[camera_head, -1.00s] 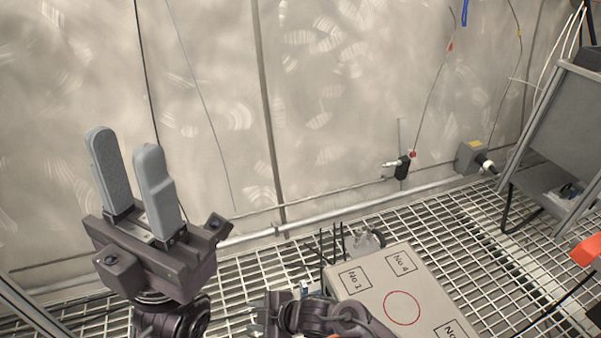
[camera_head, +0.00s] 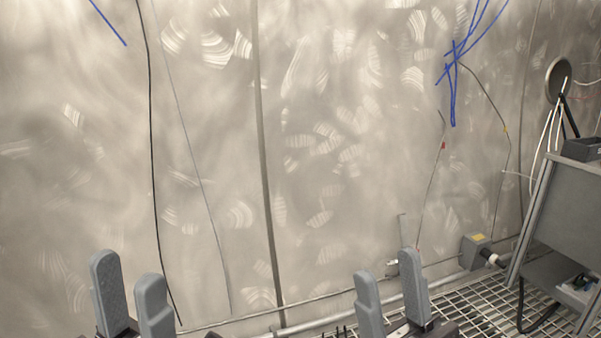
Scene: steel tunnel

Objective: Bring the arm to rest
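My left gripper (camera_head: 130,290) stands upright at the bottom left of the head view. Its two grey fingers point up and are apart, with nothing between them. My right gripper (camera_head: 391,291) stands upright at the bottom, right of the middle. Its two grey fingers also point up, are apart, and hold nothing. The arms below both grippers are cut off by the bottom edge.
A steel wall (camera_head: 340,150) with hanging cables fills the background. A grey cabinet (camera_head: 565,225) stands at the right on a grated floor (camera_head: 480,310). A grey box with a plug (camera_head: 477,250) sits low on the wall. A pipe runs along the wall's foot.

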